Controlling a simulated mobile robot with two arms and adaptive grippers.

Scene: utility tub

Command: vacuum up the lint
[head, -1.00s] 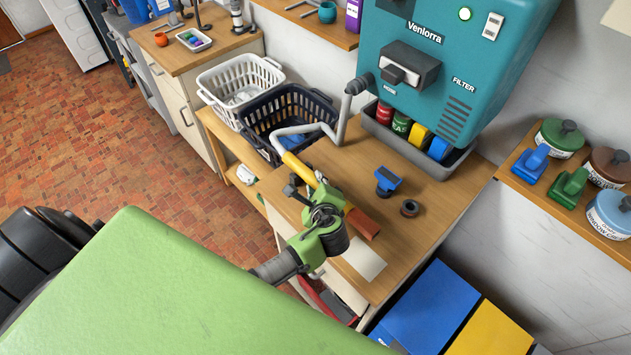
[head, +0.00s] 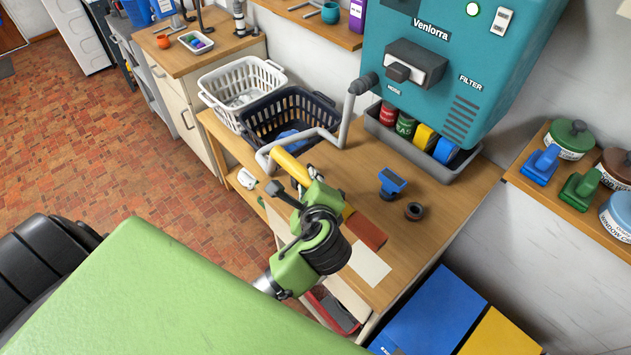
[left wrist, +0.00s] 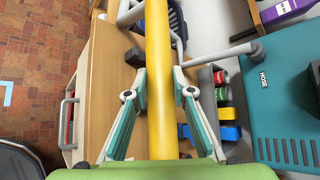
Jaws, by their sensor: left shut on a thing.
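My left gripper (head: 308,200) is shut on a yellow vacuum wand (head: 290,167), above the front edge of the wooden counter (head: 437,218). In the left wrist view the wand (left wrist: 159,60) runs between the teal fingers. A grey hose (head: 345,122) links the wand to the teal vacuum unit (head: 450,60) on the wall, which has a lit round lamp. The wand's lower end is hidden behind my gripper. I cannot make out any lint. My right gripper is not in view.
White (head: 235,83) and dark (head: 258,112) baskets stand left. A grey tray (head: 437,165) holds several cans under the unit.

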